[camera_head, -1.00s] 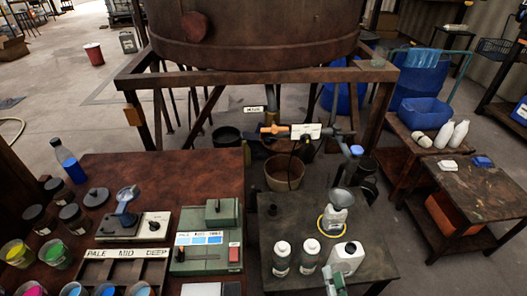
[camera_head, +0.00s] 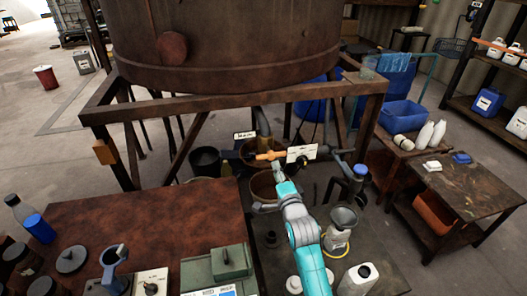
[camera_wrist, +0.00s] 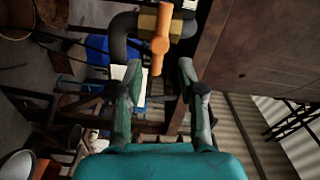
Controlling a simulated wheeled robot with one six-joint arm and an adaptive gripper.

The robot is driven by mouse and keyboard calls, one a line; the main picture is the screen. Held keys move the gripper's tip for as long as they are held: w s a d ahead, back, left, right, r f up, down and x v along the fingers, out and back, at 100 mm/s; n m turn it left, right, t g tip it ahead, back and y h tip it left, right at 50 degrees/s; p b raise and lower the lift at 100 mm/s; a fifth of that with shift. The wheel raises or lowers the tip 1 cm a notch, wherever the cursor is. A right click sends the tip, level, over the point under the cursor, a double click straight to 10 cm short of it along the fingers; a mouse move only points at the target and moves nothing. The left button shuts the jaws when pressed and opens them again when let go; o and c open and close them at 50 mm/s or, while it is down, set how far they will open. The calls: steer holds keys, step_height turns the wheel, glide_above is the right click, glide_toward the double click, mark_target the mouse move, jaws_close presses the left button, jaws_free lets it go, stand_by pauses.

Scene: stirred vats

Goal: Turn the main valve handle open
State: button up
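The orange valve handle (camera_head: 268,156) is below the rusty vat, on the dark pipework, under a white label that appears to read MAIN (camera_head: 245,135). In the wrist view the handle (camera_wrist: 159,45) hangs from a brass valve body (camera_wrist: 178,27) on a dark bent pipe. My gripper (camera_wrist: 158,72) is open there, with one finger on each side of the handle's lower end in the picture. I cannot tell whether the fingers touch it or how deep it is between them. In the head view my gripper (camera_head: 277,171) is just below the handle, its tips small and hard to make out.
The vat (camera_head: 240,45) stands on a rusty frame (camera_head: 230,105) above the pipework. A bucket (camera_head: 264,188) is below the valve. A white plate (camera_head: 301,153) is right of the handle. The brown table (camera_head: 130,230) and a dark bench with bottles (camera_head: 335,235) are in front.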

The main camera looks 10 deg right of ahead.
mark_target(270, 152)
steer(key=w, duration=1)
steer(key=shift+w, duration=0.15)
